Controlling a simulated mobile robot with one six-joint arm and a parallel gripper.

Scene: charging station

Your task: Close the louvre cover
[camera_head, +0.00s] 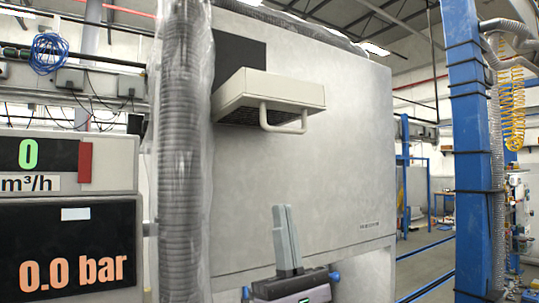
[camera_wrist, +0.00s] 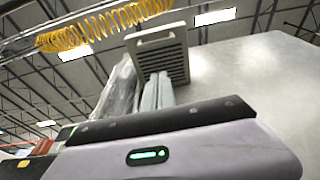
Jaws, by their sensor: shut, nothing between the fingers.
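The louvre cover (camera_head: 268,90) is a pale box-shaped flap on the upper front of a light grey cabinet. It sticks out from the cabinet face, and a U-shaped handle (camera_head: 284,128) is on its front edge. In the wrist view the cover (camera_wrist: 176,66) is seen from below, with dark slats on its underside and the handle (camera_wrist: 157,38) at its far end. My gripper (camera_head: 281,208) is shut and empty, pointing up, below the cover and apart from it in the head view. Its fingers (camera_wrist: 158,80) overlap the cover's lower edge in the wrist view; contact cannot be told.
A dark rectangle (camera_head: 238,50) shows on the cabinet (camera_head: 345,150) just above the cover. A plastic-wrapped ribbed hose (camera_head: 180,150) runs down left of it. A meter display (camera_head: 70,240) stands at far left. A blue post (camera_head: 468,150) stands to the right.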

